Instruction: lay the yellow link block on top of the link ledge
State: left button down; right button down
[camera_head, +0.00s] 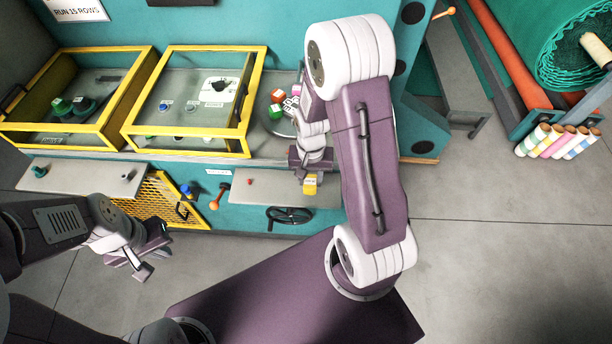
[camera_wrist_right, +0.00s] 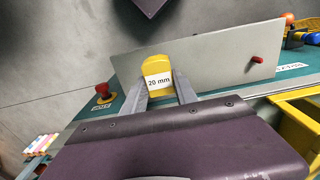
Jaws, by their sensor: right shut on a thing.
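The yellow link block (camera_head: 310,184), marked "20 mm", is between the fingers of my right gripper (camera_head: 311,172). In the right wrist view the block (camera_wrist_right: 157,68) sits between the two grey fingers of my right gripper (camera_wrist_right: 160,90), which is shut on it. A grey ledge (camera_head: 270,187) on the teal front, which I take as the link ledge, also shows behind the block in the right wrist view (camera_wrist_right: 215,57). The block overlaps the ledge's right part; I cannot tell whether they touch. My left gripper (camera_head: 150,258) is open and empty, away at the lower left.
A red peg (camera_wrist_right: 257,60) stands on the ledge. A black handwheel (camera_head: 289,215) is below it. Yellow-framed boxes (camera_head: 128,133) stand behind, with coloured blocks (camera_head: 277,97) to their right. Another grey ledge (camera_head: 75,178) is at the left.

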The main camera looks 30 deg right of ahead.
aim_at(306, 180)
jog(key=w, duration=0.1)
jog(key=w+f, duration=0.2)
jog(key=shift+w+d+f, duration=0.1)
jog(key=shift+w+d, duration=0.2)
jog(key=shift+w, duration=0.05)
notch_tip(306, 180, down, 4)
jog(key=shift+s+r+p, duration=0.15)
jog(key=shift+r+p, duration=0.05)
jog(key=shift+p, duration=0.25)
jog(key=shift+f, duration=0.25)
jog(key=c, duration=1.4)
grip_release()
jog(key=shift+f, duration=0.15)
jog(key=o, duration=0.4)
jog(key=shift+o, duration=0.2)
